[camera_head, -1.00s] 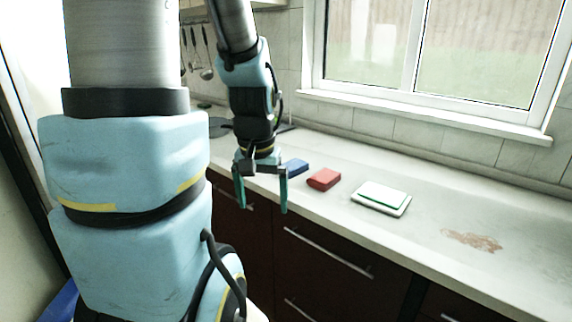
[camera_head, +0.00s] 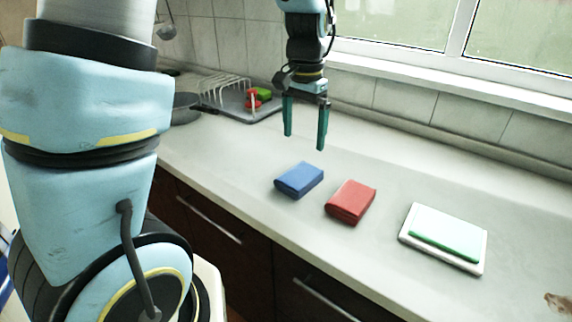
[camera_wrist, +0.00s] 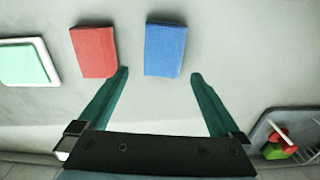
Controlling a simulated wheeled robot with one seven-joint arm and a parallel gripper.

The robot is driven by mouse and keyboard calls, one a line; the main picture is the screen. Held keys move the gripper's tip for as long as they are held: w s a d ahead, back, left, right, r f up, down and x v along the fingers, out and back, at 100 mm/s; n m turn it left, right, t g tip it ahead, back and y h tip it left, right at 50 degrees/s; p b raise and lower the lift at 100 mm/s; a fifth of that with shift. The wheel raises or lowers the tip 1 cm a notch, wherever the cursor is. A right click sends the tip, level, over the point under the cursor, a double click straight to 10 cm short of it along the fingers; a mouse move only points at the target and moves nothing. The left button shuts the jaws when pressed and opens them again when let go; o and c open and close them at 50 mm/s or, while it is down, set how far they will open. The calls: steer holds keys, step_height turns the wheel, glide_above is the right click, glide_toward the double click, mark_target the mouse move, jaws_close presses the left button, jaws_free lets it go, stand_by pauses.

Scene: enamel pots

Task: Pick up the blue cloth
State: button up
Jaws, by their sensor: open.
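The blue cloth (camera_head: 299,180) is a folded block lying flat on the grey counter in the head view. It also shows in the wrist view (camera_wrist: 165,50), at the top, just beyond the fingertips and between their lines. My gripper (camera_head: 306,142) is open and empty, with its fingers pointing down, above the counter and behind the cloth. In the wrist view my gripper (camera_wrist: 158,74) has both fingers spread, with the left fingertip close to the edge of a red cloth. No finger appears to touch the blue cloth.
The red folded cloth (camera_head: 351,202) lies to the right of the blue one. A white tray with a green item (camera_head: 445,246) lies further right. A dish rack (camera_head: 228,97) with red and green things stands at the back left.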

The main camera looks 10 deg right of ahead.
mark_target(301, 174)
steer(key=f+p, duration=0.1)
steer(key=f, duration=0.4)
steer(key=f+p, duration=0.1)
steer(key=f, duration=0.4)
steer(key=shift+w+a+f+p, duration=0.1)
steer(key=shift+w+f+p, duration=0.1)
steer(key=shift+f+p, duration=0.2)
steer(key=shift+c, duration=0.4)
steer(key=c, duration=1)
steer(key=shift+r, duration=0.15)
step_height(301, 174, up, 10)
steer(key=b, duration=0.2)
